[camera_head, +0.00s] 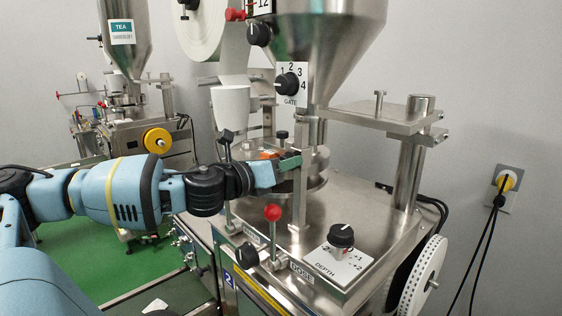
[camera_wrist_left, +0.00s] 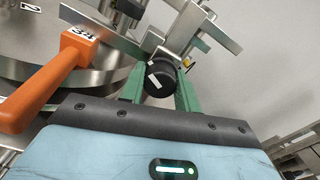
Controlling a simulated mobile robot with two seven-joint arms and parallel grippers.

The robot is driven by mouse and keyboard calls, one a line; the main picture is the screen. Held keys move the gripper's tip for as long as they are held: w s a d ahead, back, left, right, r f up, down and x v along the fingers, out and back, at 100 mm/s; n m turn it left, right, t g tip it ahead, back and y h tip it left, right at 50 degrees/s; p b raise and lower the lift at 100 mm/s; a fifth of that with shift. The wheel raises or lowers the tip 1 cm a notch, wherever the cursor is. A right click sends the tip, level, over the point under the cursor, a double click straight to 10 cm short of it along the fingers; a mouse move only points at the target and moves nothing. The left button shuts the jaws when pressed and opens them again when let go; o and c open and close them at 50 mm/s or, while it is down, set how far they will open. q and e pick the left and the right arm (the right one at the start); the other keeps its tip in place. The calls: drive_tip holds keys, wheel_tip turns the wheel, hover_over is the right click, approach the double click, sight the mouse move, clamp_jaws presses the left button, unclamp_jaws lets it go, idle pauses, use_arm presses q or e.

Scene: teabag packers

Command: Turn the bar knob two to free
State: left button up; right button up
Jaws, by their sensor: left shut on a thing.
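A round black knob (camera_wrist_left: 160,78) with a white mark on its face sits on a metal bar in the left wrist view. The green fingers of my left gripper (camera_wrist_left: 160,88) are on either side of the knob and shut on it. In the head view, my left gripper (camera_head: 290,163) reaches from the left to the upright metal bar (camera_head: 301,195) on the machine. The knob is hidden there behind the gripper. I cannot read from the mark whether the knob stands at free. My right gripper is not in view.
An orange handle (camera_wrist_left: 52,82) lies left of the fingers in the left wrist view. In the head view, a red ball lever (camera_head: 272,213), the depth knob (camera_head: 341,235) and the gate knob (camera_head: 287,83) are nearby. A steel hopper (camera_head: 330,40) hangs above.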

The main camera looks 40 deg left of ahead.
use_arm(q)
drive_tip(key=n, duration=0.2)
drive_tip(key=shift+r+n, duration=0.15)
drive_tip(key=shift+n, duration=0.25)
drive_tip(key=shift+n+p, duration=0.45)
drive_tip(key=shift+n, duration=0.75)
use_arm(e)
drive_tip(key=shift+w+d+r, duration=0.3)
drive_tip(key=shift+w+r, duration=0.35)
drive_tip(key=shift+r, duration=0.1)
use_arm(q)
drive_tip(key=o, duration=1)
drive_tip(key=shift+c, duration=0.2)
drive_tip(key=shift+s+a+f, duration=0.1)
drive_tip(key=shift+f, duration=0.1)
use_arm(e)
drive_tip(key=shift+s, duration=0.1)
